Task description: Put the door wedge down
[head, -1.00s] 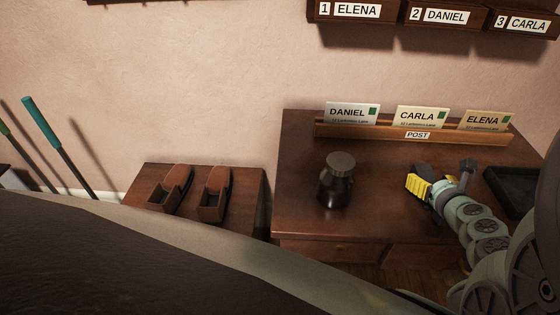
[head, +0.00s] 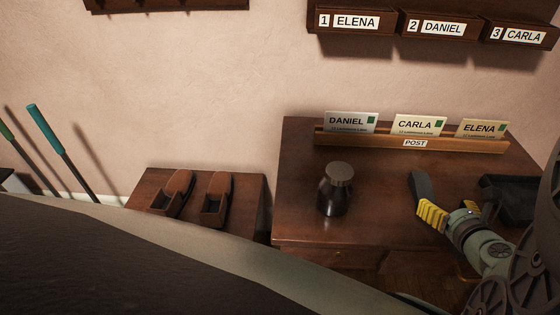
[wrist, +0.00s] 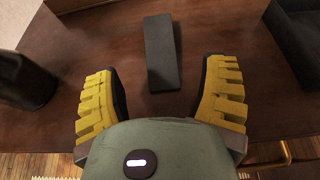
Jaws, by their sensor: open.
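The door wedge (wrist: 161,50) is a dark grey, long flat-looking piece. In the wrist view it lies on the brown desk top, between and beyond my two yellow-ribbed fingers, with a gap on both sides. In the head view the wedge (head: 421,184) shows as a dark piece just past the near yellow finger. My gripper (wrist: 160,78) is open, with neither finger touching the wedge in the wrist view. In the head view my gripper (head: 449,210) is over the right part of the desk (head: 300,222), partly hidden by my own arm.
A dark lidded jar (head: 336,191) stands left of the wedge. A black tray (head: 510,192) is to the right. A post rack (head: 400,141) with name cards lines the desk's back.

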